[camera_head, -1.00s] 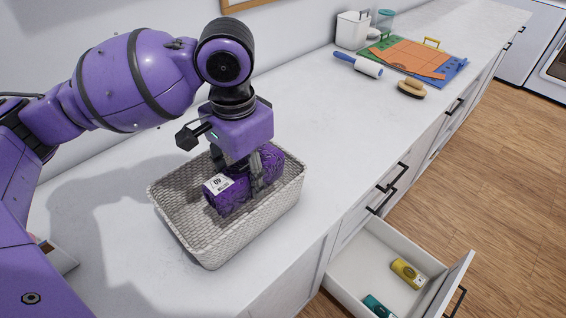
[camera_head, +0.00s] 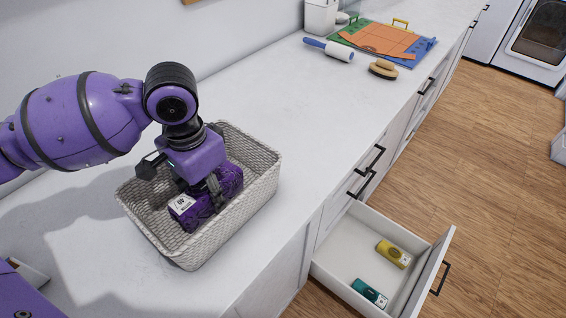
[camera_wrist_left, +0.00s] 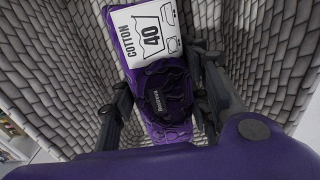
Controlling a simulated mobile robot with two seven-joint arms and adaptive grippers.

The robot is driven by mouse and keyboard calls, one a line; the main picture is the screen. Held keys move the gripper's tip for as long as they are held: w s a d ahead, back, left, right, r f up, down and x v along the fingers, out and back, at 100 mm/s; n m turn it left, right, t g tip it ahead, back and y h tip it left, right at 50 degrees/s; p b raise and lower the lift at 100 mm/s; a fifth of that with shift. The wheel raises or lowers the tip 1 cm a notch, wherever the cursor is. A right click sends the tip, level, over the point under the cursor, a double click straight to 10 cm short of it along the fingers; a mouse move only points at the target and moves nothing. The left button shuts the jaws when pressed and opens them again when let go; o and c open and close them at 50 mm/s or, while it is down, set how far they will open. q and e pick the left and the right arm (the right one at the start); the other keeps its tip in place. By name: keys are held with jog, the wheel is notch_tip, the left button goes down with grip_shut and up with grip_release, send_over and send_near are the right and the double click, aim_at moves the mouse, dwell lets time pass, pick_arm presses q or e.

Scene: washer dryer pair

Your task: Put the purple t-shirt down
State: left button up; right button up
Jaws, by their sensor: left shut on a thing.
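The purple t-shirt (camera_head: 204,206) is a folded or rolled bundle with a white label reading "COTTON 40". It is down inside the grey-white woven basket (camera_head: 228,229) on the counter. My left gripper (camera_head: 213,190) reaches into the basket from above and is shut on the t-shirt. In the left wrist view the t-shirt (camera_wrist_left: 160,92) lies between the two dark fingers, with the basket's woven walls around it. I cannot tell whether it touches the basket floor. My right gripper is not in view.
An open drawer (camera_head: 345,270) below the counter holds a yellow bundle (camera_head: 393,254) and a teal bundle (camera_head: 369,293). The counter middle is clear.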

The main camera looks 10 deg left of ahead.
aim_at(204, 185)
pick_arm(q)
jog(key=o, duration=1.2)
jog(key=shift+f, duration=0.15)
jog(key=shift+o, duration=0.2)
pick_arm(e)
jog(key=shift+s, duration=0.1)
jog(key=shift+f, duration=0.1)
pick_arm(q)
notch_tip(204, 185, up, 9)
jog(key=shift+f+p, duration=0.2)
jog(key=shift+p, duration=0.45)
notch_tip(204, 185, up, 3)
jog(key=shift+r, duration=0.15)
jog(key=shift+r+p, duration=0.25)
jog(key=shift+p, duration=0.05)
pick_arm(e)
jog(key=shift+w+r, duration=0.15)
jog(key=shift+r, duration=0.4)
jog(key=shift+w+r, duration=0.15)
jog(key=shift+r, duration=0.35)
